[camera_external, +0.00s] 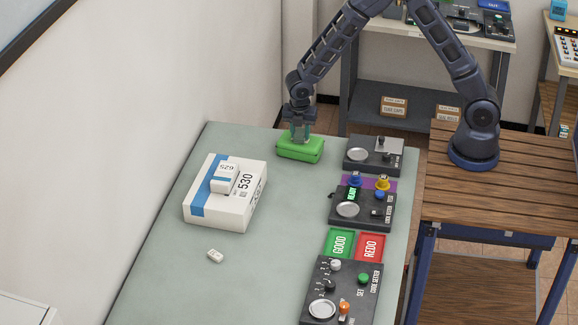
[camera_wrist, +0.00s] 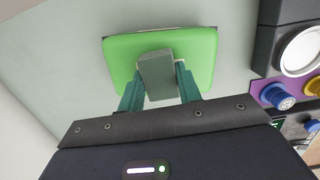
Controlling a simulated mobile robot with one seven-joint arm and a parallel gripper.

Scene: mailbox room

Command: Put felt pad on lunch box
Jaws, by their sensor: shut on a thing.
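The green lunch box (camera_external: 310,153) sits on the grey-green table near its far end. In the wrist view the lunch box (camera_wrist: 119,55) lies flat below my gripper. The felt pad (camera_wrist: 156,73) is a small grey-green block between my fingers, over the middle of the lid. My gripper (camera_wrist: 158,88) is shut on the felt pad. In the external view my gripper (camera_external: 299,138) points down just over the lid. I cannot tell whether the pad touches the lid. The pad is hard to make out in the external view.
A white box (camera_external: 218,213) with a smaller white box (camera_external: 224,177) on top stands nearer at left. A small white item (camera_external: 215,256) lies in front. Dark control panels (camera_external: 362,209) and GOOD and REDO pads line the right edge. The middle of the table (camera_external: 280,225) is clear.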

